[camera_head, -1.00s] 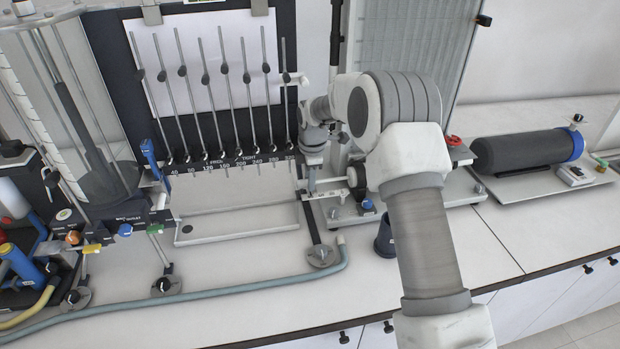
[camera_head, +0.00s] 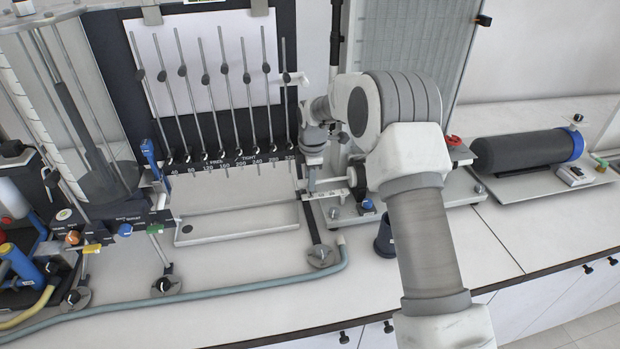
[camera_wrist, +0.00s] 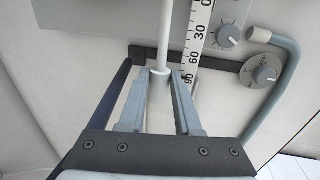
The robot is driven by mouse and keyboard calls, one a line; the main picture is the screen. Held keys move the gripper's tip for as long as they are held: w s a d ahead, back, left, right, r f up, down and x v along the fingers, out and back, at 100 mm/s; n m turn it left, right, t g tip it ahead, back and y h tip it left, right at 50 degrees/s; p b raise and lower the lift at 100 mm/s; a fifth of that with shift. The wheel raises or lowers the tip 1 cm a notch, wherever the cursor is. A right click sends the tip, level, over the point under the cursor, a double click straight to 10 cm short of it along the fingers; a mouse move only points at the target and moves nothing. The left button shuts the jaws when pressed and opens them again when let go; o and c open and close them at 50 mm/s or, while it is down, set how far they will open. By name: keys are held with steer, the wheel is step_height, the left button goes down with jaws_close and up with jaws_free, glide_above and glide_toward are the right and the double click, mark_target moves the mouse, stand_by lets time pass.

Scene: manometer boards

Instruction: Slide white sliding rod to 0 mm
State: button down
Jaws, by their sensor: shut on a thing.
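A white scale (camera_wrist: 197,40) marked 0, 30, 60, 90 lies just right of the rod. The fingertips are beside the 90 mark; 0 is near the top edge. In the head view, my gripper (camera_head: 311,185) is at the left part of the small horizontal scale (camera_head: 328,194), and the arm hides part of this area.
In the head view, the tube board (camera_head: 215,90) stands left, a blue cup (camera_head: 385,238) stands front right, and a black cylinder (camera_head: 527,151) lies far right.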

steer(key=d, duration=0.3)
steer(key=w+d, duration=0.1)
steer(key=d, duration=0.2)
steer(key=w+d, duration=0.1)
steer(key=d, duration=0.2)
steer(key=shift+d, duration=0.15)
steer(key=c, duration=0.6)
jaws_free()
steer(key=shift+d, duration=0.1)
steer(key=shift+s+r, duration=0.1)
